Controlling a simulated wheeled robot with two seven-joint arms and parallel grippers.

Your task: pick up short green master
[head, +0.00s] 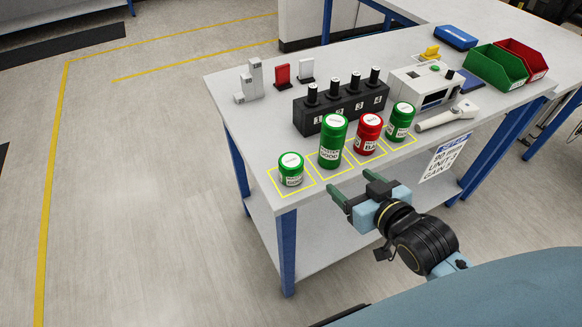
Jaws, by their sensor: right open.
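A short green cylinder (291,170) with a white label stands upright in a yellow-outlined square at the near left corner of the bench. A taller green cylinder (333,141), a red cylinder (368,134) and another green cylinder (400,122) stand upright in a row to its right. My right gripper (352,183) is open and empty in front of the bench's near edge. Its fingers point towards the row, to the right of the short green cylinder and apart from it. My left gripper is not in view.
A black block (340,106) with several numbered posts stands behind the cylinders. A grey device (426,84), a handheld scanner (447,115), a green bin (494,66) and a red bin (521,58) are to the right. The bench (232,100) is bare at its left edge.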

